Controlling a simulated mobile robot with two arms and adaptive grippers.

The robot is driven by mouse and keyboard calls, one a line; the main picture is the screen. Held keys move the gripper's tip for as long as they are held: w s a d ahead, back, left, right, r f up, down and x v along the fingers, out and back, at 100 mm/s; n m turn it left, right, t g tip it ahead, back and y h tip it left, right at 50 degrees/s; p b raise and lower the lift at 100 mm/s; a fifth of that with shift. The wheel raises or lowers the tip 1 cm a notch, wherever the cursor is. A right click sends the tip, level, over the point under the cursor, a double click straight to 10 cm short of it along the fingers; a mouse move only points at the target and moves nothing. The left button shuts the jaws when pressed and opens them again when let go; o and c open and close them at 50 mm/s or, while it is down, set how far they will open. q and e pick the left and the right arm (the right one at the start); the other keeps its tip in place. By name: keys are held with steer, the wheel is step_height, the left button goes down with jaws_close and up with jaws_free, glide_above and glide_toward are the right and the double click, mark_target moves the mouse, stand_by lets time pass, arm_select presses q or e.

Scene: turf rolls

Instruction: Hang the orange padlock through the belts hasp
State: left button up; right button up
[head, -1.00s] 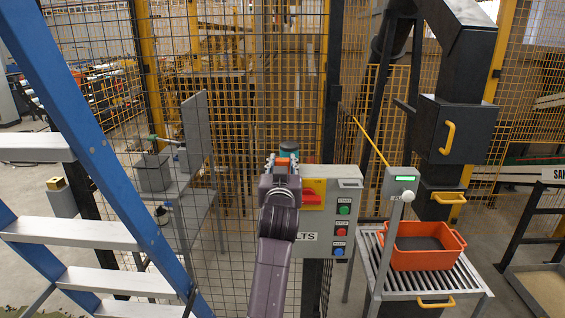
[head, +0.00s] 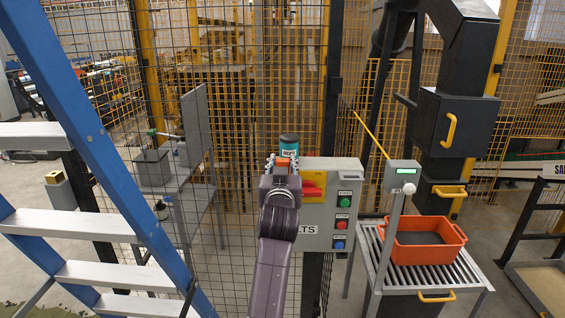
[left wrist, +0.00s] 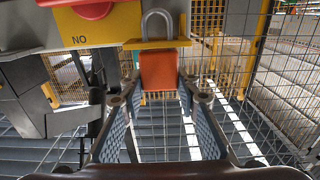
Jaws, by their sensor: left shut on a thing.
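The orange padlock (left wrist: 158,70) is between the two fingers of my left gripper (left wrist: 158,92) in the left wrist view, with its grey shackle (left wrist: 158,17) pointing up. A yellow tab (left wrist: 150,44), apparently the hasp, crosses at the shackle's lower part. I cannot tell whether the shackle passes through it or only lines up with it. In the head view my left gripper (head: 283,164) is shut on the padlock (head: 288,153) at the left edge of the grey belts box (head: 317,246). The gripper and arm hide part of the box's edge there. My right gripper is not in view.
The box carries a red handle on a yellow plate (head: 311,199) and several buttons (head: 341,222). A teal canister (head: 289,142) shows behind the gripper. A blue ladder (head: 93,140) stands left. An orange crate (head: 425,255) sits on rollers at right. Wire mesh stands behind.

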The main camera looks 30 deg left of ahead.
arm_select(q)
steer(key=shift+f, duration=0.15)
steer(key=o, duration=1.3)
step_height(320, 180, up, 10)
steer(key=shift+d+f, duration=0.1)
